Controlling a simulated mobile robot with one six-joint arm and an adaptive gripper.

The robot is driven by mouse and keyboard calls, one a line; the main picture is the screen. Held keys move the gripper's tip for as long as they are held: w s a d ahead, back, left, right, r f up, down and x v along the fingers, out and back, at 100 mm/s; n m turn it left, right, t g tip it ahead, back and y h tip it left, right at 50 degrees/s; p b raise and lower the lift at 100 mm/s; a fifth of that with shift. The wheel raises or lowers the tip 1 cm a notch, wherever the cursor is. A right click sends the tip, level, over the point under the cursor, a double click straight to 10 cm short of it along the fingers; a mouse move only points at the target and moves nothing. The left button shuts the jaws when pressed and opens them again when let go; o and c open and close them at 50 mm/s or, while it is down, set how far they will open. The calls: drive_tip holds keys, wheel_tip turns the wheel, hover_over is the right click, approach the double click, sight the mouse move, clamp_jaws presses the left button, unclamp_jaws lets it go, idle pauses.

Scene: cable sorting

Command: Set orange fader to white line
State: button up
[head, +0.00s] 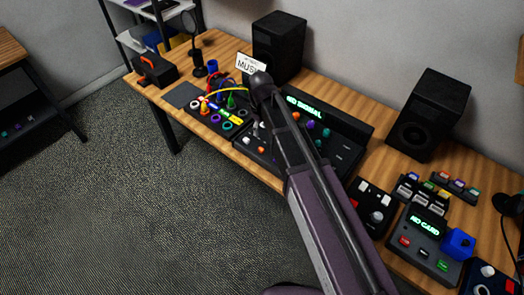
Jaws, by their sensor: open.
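The black mixing console (352,133) lies on the wooden desk, with a green "NO SIGNAL" display (304,107) and several coloured knobs. A small orange piece (295,116) shows on it beside my arm; I cannot tell whether it is a fader or a knob. Small white controls show at the console's left part. No white line can be made out at this size. My arm reaches from the bottom right up across the console and covers its middle. My gripper cannot be made out; it seems hidden beyond or below the arm's far joint.
A patch panel (207,117) with coloured plugs and cables is left of the console. Two black speakers (279,45) (429,113) stand behind. A "NO CARD" box (424,235), a blue cube (459,243) and small devices fill the right. A toolbox (155,70) sits at far left.

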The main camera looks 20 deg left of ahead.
sight(261, 149)
drive_tip(key=shift+f+b, duration=5.55)
drive_tip(key=shift+f, duration=0.25)
drive_tip(key=shift+c, duration=0.2)
clamp_jaws()
